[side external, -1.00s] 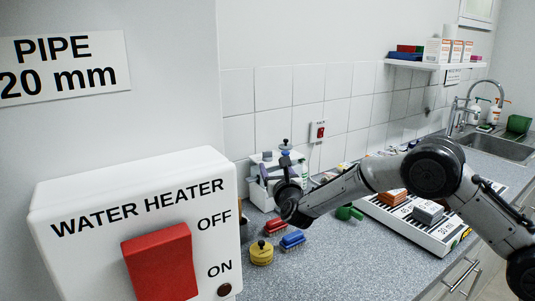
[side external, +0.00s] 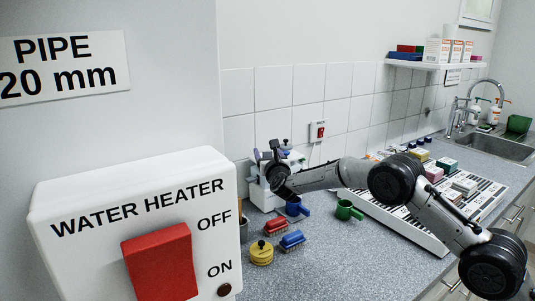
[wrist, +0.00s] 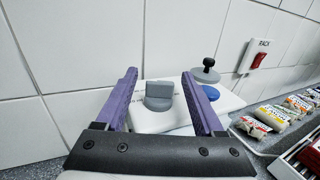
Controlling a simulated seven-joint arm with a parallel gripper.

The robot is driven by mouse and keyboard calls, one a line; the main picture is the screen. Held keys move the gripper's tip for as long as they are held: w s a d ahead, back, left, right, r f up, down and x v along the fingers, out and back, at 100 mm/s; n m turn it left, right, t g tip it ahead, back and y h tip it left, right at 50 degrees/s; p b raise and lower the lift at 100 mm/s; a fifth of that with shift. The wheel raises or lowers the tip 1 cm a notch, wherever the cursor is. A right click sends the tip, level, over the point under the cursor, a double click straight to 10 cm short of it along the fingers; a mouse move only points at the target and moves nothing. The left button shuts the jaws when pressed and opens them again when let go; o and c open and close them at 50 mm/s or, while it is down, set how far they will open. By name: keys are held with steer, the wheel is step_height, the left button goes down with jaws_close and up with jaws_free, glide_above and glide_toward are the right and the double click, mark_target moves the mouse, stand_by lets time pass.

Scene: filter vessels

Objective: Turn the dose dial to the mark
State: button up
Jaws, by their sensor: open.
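The dose dial (wrist: 158,92) is a grey round knob with a raised grip bar, on top of a white machine (wrist: 168,119). My gripper (wrist: 159,74) has two purple fingers, spread apart and empty. In the wrist view the dial appears between them; I cannot tell how far off it is, and I see no contact. In the side view my gripper (side external: 273,150) is over the machine (side external: 262,195) and hides much of it. The dial's mark is not readable. A black-topped knob (wrist: 206,72) and a blue button (wrist: 210,92) are right of the dial.
A tiled wall (wrist: 60,75) stands close behind the machine, with a red switch (wrist: 257,61) on it. Packets (wrist: 262,127) lie to the right.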

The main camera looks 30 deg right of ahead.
steer(key=shift+c, duration=0.2)
jaws_close()
steer(key=shift+r+m+h, duration=0.1)
steer(key=shift+m+h, duration=0.3)
steer(key=shift+h, duration=0.1)
steer(key=shift+r+m+g+h, duration=0.15)
steer(key=shift+m+g+h, duration=1.5)
steer(key=shift+h, duration=0.65)
steer(key=shift+w+a+r+m+g+h, duration=0.15)
steer(key=shift+w+m+g+h, duration=0.15)
steer(key=shift+m+g+h, duration=0.5)
steer(key=shift+s+a+m+g+h, duration=0.1)
steer(key=shift+s+m+g+h, duration=0.1)
steer(key=shift+m+g+h, duration=0.15)
steer(key=shift+s+f, duration=0.15)
steer(key=shift+f, duration=0.15)
